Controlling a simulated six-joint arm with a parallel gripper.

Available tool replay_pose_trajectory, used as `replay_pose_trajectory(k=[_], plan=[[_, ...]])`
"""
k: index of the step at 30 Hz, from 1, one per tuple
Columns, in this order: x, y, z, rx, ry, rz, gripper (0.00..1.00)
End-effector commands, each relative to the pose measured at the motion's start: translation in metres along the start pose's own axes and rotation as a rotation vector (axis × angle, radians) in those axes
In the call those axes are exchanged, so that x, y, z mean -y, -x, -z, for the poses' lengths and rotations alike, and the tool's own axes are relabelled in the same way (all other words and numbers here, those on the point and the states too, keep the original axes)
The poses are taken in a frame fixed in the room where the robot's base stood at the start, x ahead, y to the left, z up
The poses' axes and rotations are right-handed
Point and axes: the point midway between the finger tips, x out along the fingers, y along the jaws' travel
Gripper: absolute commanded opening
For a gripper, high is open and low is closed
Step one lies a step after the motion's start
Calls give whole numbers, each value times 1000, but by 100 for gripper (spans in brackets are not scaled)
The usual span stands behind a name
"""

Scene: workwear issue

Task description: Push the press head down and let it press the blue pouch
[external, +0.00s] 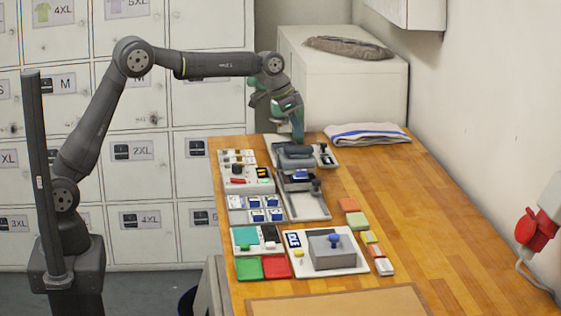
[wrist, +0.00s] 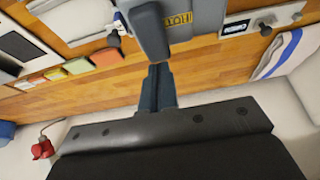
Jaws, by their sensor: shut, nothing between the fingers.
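The press is a grey device, with its dark blue-grey head (external: 296,161) raised at the far end of its long base plate (external: 309,207). In the wrist view the head (wrist: 149,32) carries a yellow label that seems to read "HOT". A small blue-and-white piece, seemingly the blue pouch (external: 300,175), shows just in front of the head; the head partly hides it. My gripper (external: 298,139) is shut and empty, pointing down at the far end of the head. In the wrist view its fingertips (wrist: 158,68) are close to the head's end; I cannot tell if they touch.
Trays with blue pieces (external: 257,215) and small parts stand left of the press. A white board with a grey block (external: 333,251) is at the front. Coloured blocks (external: 357,220) lie to the right, a folded towel (external: 366,134) behind. The table's right side is clear.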

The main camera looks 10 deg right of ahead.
Motion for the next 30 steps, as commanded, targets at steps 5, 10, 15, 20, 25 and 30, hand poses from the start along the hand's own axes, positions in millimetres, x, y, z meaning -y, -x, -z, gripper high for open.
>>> replay_pose_trajectory(k=[5,10,15,20,25,30], plan=[[0,12,6,-1,0,0,0],[0,23,10,-1,0,0,0],[0,33,15,-1,0,0,0],[0,44,19,-2,1,0,0],[0,55,24,-2,1,0,0],[0,66,28,-2,1,0,0]])
